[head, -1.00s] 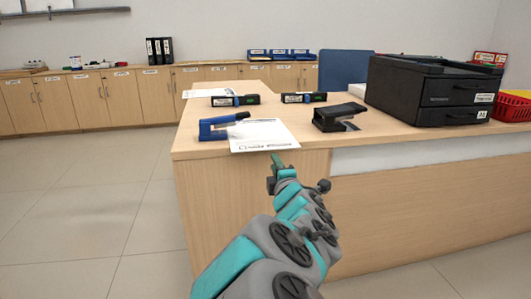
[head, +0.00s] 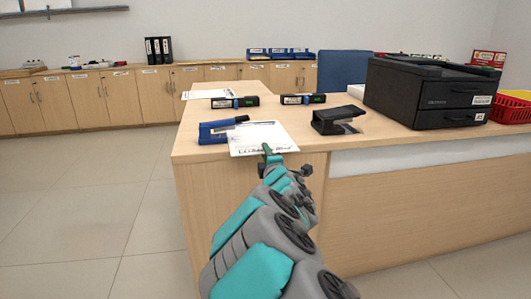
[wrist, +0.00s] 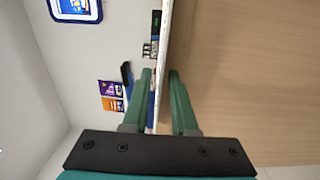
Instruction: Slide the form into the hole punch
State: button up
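The form (head: 262,136) is a white printed sheet on the counter, its near edge at the counter's front edge. A black punch-like device (head: 332,121) with a raised top and a shiny base stands right of the form, apart from it. A blue device with a dark lever (head: 214,132) stands beside the form's left side; I cannot tell for certain which one is the hole punch. My gripper (head: 267,150) is at the form's near edge. In the wrist view my gripper (wrist: 160,80) has its fingers apart, with a thin pale edge, apparently the form's, between them.
The wooden counter (head: 250,185) has a vertical front panel just below my gripper. Two dark label-bearing devices (head: 303,98) and (head: 235,102) lie farther back. A black drawer unit (head: 425,95) and a red basket (head: 512,112) stand at the right.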

jog(key=shift+w, duration=0.2)
jog(key=shift+c, duration=0.3)
grip_shut()
dwell(1.1)
jog(key=shift+r+p, duration=0.65)
jog(key=shift+r, duration=0.75)
jog(key=shift+f, duration=0.1)
jog(key=shift+s, duration=0.15)
